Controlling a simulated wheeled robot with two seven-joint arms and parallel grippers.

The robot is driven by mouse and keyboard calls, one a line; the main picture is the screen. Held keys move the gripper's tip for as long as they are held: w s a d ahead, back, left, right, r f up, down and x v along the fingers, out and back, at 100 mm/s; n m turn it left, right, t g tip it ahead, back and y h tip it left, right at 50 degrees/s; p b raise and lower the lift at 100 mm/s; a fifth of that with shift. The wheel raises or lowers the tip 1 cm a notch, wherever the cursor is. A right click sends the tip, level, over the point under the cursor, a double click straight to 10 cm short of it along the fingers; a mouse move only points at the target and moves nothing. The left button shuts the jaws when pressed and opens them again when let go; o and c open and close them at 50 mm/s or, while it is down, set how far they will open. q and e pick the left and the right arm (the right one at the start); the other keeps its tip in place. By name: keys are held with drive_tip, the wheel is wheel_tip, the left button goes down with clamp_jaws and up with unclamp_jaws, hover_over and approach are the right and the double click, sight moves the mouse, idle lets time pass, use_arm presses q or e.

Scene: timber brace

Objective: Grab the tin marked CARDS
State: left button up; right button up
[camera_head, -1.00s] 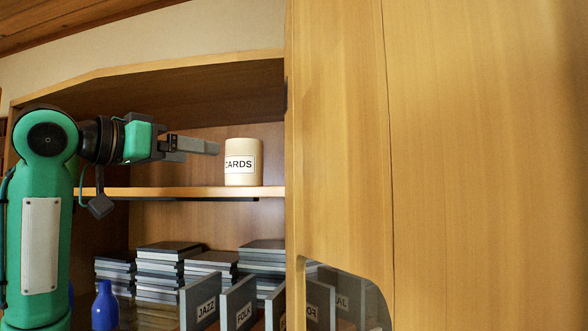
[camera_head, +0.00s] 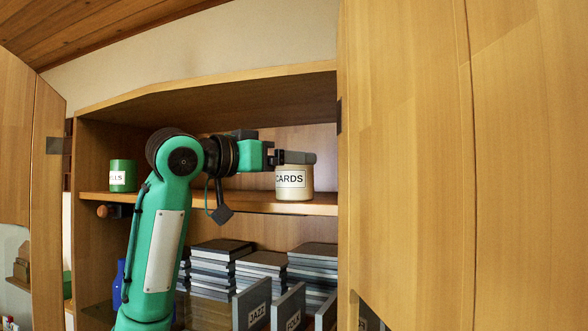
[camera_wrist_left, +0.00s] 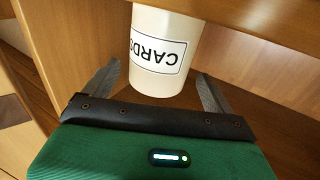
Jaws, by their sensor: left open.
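The cream tin marked CARDS (camera_head: 294,186) stands upright on the upper shelf, near the shelf's right end. My left gripper (camera_head: 300,158) is at the tin, its fingers overlapping the tin's top in the head view. In the left wrist view my left gripper (camera_wrist_left: 159,72) is open, with one finger on each side of the tin (camera_wrist_left: 160,75). Gaps show between the tin and both fingers there, and the tin's label appears upside down. My right gripper is not in view.
A green tin (camera_head: 122,175) with a partly hidden label stands farther left on the upper shelf (camera_head: 322,204). A wooden door (camera_head: 405,150) stands close to the right of the CARDS tin. Below are stacked cases (camera_head: 262,262), labelled dividers and a blue bottle (camera_head: 118,284).

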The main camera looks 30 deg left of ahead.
use_arm(q)
drive_tip(key=x, duration=0.1)
drive_tip(key=p+x, duration=0.2)
drive_tip(key=shift+w+d+r, duration=0.15)
drive_tip(key=shift+d+r, duration=0.05)
drive_tip(key=shift+r, duration=0.05)
drive_tip(key=shift+w+d+f+p, duration=0.1)
drive_tip(key=shift+w+d+p, duration=0.1)
drive_tip(key=shift+w+p, duration=0.15)
drive_tip(key=shift+a, duration=0.1)
drive_tip(key=shift+f, duration=0.1)
drive_tip(key=c, duration=1.1)
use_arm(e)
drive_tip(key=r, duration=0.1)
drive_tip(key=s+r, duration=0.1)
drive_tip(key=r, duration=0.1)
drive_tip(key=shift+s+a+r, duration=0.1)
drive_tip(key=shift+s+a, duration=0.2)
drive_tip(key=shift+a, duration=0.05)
